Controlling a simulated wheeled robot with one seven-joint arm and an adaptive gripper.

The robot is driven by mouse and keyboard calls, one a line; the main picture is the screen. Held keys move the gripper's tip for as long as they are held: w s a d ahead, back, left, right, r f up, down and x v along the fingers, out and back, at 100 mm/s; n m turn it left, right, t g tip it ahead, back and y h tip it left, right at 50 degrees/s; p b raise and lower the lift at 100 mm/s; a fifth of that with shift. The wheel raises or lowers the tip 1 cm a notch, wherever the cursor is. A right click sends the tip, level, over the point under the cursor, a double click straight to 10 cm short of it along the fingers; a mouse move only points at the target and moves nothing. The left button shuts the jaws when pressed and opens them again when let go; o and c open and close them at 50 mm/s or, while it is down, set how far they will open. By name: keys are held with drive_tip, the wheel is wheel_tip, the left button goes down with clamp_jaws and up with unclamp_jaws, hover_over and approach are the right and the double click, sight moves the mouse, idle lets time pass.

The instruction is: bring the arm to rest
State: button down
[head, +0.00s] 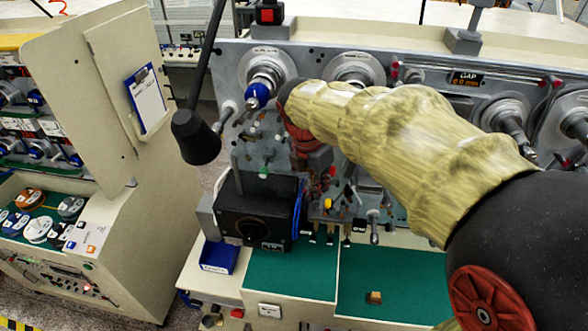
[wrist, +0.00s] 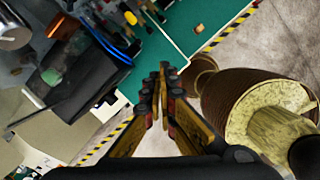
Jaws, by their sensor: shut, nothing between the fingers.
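My gripper (wrist: 163,85) shows in the wrist view with its two fingers together and nothing between them. It hangs above the front of the winding machine, near the edge of the green work surface (wrist: 165,50). In the head view my arm, in a yellowish sleeve, reaches from the lower right across the machine's upright panel. The gripper's fingertips are hidden behind the arm there.
The machine's grey panel (head: 225,62) carries several spindles, one with a blue tip (head: 258,95). A black box (head: 256,212), a blue tray (head: 219,257) and a small brown piece (head: 374,297) are below. A black lamp (head: 196,137) hangs at left. A beige cabinet (head: 75,95) stands further left.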

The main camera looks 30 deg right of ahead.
drive_tip(key=s+a+f+m+t+y+b, duration=0.1)
drive_tip(key=s+a+f+m+b, duration=0.3)
drive_tip(key=f+b, duration=0.5)
drive_tip(key=s+a+f+m+t+y+b, duration=0.1)
drive_tip(key=s+a+f+m+t+b, duration=0.1)
drive_tip(key=s+a+f+m+b, duration=0.3)
drive_tip(key=s+a+f+m+t+b, duration=0.2)
drive_tip(key=s+a+f+m+b, duration=0.2)
drive_tip(key=f+m+b, duration=0.7)
wheel_tip(320, 180, down, 4)
drive_tip(key=b, duration=0.6)
drive_tip(key=shift+s+a+f+y+b, duration=0.2)
drive_tip(key=shift+s+a+y+b, duration=0.1)
drive_tip(key=shift+a+y, duration=0.1)
